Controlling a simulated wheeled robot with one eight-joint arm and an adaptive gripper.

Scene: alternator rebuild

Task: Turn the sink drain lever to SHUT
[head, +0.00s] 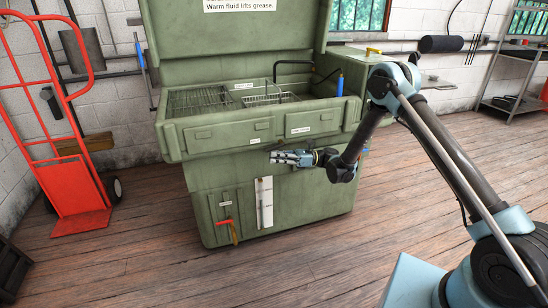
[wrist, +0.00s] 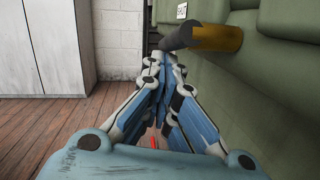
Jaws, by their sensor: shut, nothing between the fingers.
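A brass-coloured bar with a dark round end, which looks like the sink drain lever (wrist: 212,38), sticks out beside the green wall in the wrist view. A small white label (wrist: 181,11) is beyond it, its word hard to read. My gripper (wrist: 158,62) is shut and empty, its fingertips below and close to the bar's dark end; I cannot tell whether they touch. In the head view my gripper (head: 273,157) is in front of the green sink cabinet (head: 225,150), below its labelled front ledge. The lever is not clear there.
A red handle (head: 225,221) with a hanging yellowish piece is low on the cabinet front, beside a white strip (head: 264,204). A red hand truck (head: 75,190) stands at left. The raised lid (head: 235,35) is behind the basin. Wooden floor in front is clear.

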